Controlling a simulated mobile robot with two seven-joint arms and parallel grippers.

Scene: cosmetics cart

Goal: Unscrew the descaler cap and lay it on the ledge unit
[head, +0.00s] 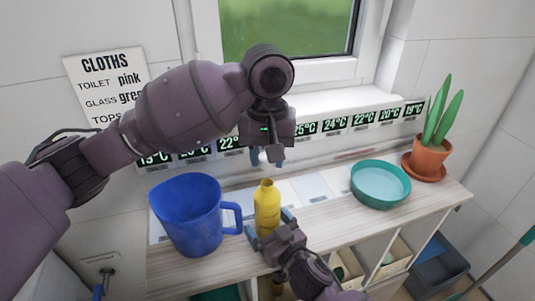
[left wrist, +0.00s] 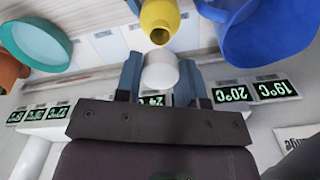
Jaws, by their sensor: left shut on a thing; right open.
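The yellow descaler bottle (head: 267,207) stands upright on the wooden top of the ledge unit (head: 335,217). Its neck is bare, and the open mouth shows in the left wrist view (left wrist: 160,33). My left gripper (head: 266,156) is shut on the white cap (left wrist: 161,71) and holds it above the bottle, apart from the neck. My right gripper (head: 270,229) is low at the front of the bottle, with its open fingers on either side of it. Whether they touch the bottle I cannot tell.
A blue jug (head: 190,218) stands close left of the bottle. A teal bowl (head: 380,187) and a potted plant (head: 431,154) stand to the right. Temperature displays (head: 335,123) line the back. Free top lies between bottle and bowl.

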